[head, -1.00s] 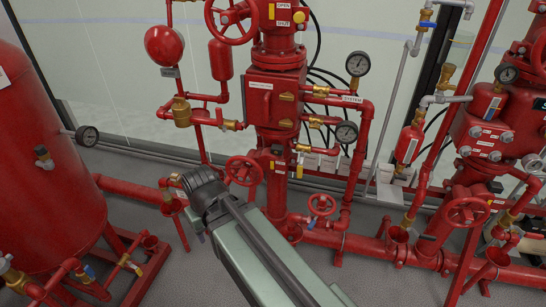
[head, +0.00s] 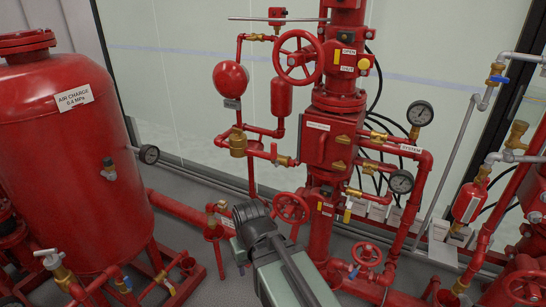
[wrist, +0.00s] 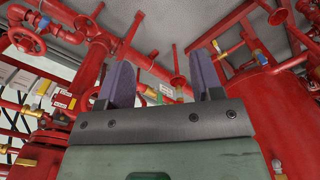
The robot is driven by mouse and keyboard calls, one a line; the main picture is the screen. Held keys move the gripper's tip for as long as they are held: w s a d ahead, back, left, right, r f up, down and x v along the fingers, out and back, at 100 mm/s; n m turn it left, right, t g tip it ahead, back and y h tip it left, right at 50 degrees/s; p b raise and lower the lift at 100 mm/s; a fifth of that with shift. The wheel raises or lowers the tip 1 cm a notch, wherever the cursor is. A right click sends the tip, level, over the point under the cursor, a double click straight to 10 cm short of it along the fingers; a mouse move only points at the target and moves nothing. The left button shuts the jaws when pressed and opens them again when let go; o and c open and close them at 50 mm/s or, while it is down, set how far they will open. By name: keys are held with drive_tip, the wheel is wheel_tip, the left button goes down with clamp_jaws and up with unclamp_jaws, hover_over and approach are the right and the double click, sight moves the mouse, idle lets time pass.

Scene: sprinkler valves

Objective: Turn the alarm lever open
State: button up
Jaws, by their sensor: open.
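My gripper (wrist: 162,85) is open and empty in the wrist view, with two purple-grey fingers apart. In the head view my dark wrist (head: 252,222) is in front of the low red pipes, and the fingers cannot be made out. The red valve station (head: 325,140) stands beyond it. No label marks the alarm lever, so I cannot tell which handle it is. A yellow lever (head: 347,212) hangs on the station's lower body. A brass valve (head: 283,160) is on the side pipe below the red bell (head: 230,79). A tagged fitting (head: 224,208) stands left of my wrist.
A large red tank (head: 75,170) stands at the left. Gauges (head: 420,113) and pipes crowd the right. Grey floor (head: 190,272) shows between tank and station.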

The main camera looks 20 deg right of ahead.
drive_tip(key=shift+c, duration=0.2)
drive_tip(key=f+b, duration=0.1)
drive_tip(key=w+f+b, duration=0.1)
drive_tip(key=shift+w+d+f+b, duration=0.15)
drive_tip(key=shift+d+f+b, duration=0.1)
drive_tip(key=shift+f+b, duration=0.15)
drive_tip(key=shift+c, duration=0.4)
drive_tip(key=n+t+h+b, duration=0.7)
drive_tip(key=n+t+h, duration=0.55)
drive_tip(key=n, duration=1.35)
approach(273, 148)
drive_tip(key=w+g+h, duration=0.2)
drive_tip(key=shift+t, duration=0.25)
drive_tip(key=x, duration=1.1)
drive_tip(key=shift+w+d+f, duration=0.1)
drive_tip(key=shift+d+f, duration=0.05)
drive_tip(key=shift+f, duration=0.1)
